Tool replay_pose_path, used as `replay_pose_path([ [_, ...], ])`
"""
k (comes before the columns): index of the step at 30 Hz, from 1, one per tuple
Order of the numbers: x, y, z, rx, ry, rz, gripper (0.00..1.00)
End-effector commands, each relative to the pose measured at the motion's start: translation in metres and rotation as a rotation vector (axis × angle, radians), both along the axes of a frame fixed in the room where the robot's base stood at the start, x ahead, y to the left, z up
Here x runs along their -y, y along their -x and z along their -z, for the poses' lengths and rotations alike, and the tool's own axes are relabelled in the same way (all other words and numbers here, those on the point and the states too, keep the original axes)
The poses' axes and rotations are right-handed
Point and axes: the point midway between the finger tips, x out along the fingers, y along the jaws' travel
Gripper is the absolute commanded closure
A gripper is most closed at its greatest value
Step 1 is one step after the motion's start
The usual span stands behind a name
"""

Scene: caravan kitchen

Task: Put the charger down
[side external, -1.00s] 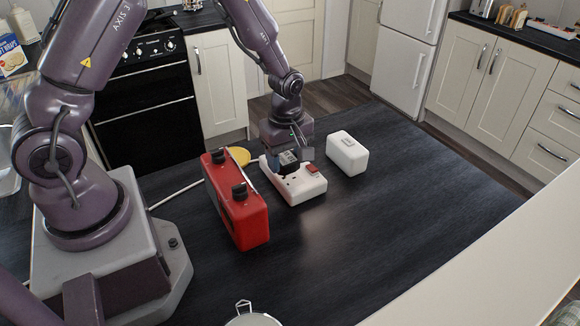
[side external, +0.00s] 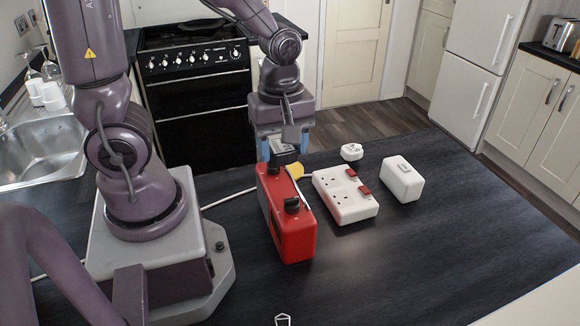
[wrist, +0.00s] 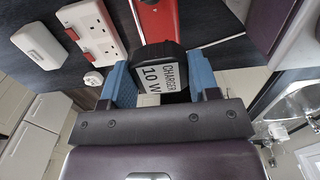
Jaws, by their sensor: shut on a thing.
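My gripper (side external: 283,150) has its blue fingers shut on the black charger (wrist: 160,62). In the wrist view its white label reads "CHARGER 10 W". In the side view the charger (side external: 283,157) hangs between the fingers, behind the top of a red box. I cannot tell whether it touches the table or the box. The white double socket block (side external: 346,204) with red switches lies to the right, apart from the gripper. It also shows in the wrist view (wrist: 88,28).
The red box (side external: 293,231) with black knobs stands in front of the gripper. A yellow thing (side external: 296,171) lies partly hidden behind it. A white round plug (side external: 351,152) and white box (side external: 402,180) stand near the block. The dark table (side external: 410,245) is clear at front right.

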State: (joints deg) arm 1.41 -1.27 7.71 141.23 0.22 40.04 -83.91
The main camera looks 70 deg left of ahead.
Motion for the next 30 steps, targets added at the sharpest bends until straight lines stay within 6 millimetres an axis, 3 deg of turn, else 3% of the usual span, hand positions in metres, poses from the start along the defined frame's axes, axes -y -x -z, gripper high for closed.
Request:
replay_pose_path([
  [3, 0.000, -0.001, -0.025, 0.009, -0.001, 0.001, 0.68],
  [11, -0.053, 0.010, -0.021, 0.000, 0.000, -0.182, 0.68],
  [21, -0.114, 0.039, -0.020, 0.001, 0.000, -0.404, 0.68],
  [30, -0.111, 0.039, 0.029, -0.005, 0.002, -0.396, 0.68],
])
